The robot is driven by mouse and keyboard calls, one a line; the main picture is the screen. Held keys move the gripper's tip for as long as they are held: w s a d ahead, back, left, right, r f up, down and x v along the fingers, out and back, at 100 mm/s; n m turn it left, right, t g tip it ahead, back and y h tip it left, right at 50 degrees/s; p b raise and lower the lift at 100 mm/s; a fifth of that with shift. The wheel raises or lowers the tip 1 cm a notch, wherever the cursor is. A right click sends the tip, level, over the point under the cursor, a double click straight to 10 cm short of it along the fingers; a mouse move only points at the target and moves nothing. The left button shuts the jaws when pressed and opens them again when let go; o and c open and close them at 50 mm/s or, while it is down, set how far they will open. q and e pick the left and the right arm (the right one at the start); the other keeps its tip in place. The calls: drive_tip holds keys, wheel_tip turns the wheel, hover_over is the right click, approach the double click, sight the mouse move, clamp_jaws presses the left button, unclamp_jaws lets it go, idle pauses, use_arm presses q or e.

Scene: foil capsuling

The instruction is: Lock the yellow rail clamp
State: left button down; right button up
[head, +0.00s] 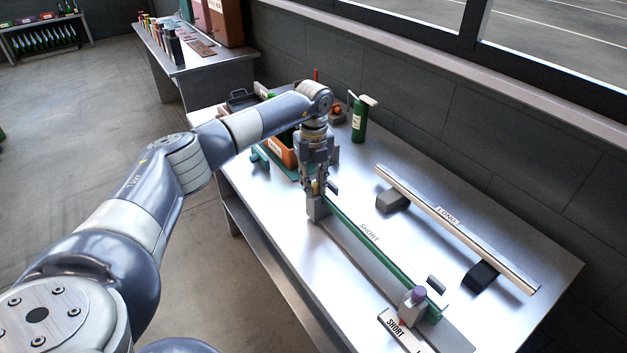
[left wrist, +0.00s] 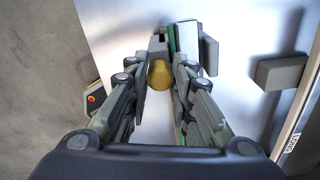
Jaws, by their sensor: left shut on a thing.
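The yellow rail clamp shows as a round yellow knob (left wrist: 160,74) between my fingers in the left wrist view. In the head view a grey clamp body (head: 318,208) sits at the far end of the green rail (head: 375,246) marked SHORT, and only a bit of yellow shows above it. My left gripper (head: 316,188) points down over this clamp with its fingers on both sides of the knob, shut on it; the fingertips (left wrist: 160,82) partly hide the contact. The lever's position is hard to make out. My right gripper is in neither view.
A purple-knobbed clamp (head: 419,294) stands at the near end of the green rail. A rail marked LONG (head: 455,225) rests on blocks to the right. Bare table lies between the rails.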

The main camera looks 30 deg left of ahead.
sight(314, 184)
use_arm(q)
drive_tip(key=shift+w+r+n, duration=0.1)
drive_tip(key=shift+r+n, duration=0.05)
drive_tip(key=shift+n, duration=0.95)
drive_tip(key=c, duration=1.4)
unclamp_jaws()
wheel_tip(314, 184, up, 12)
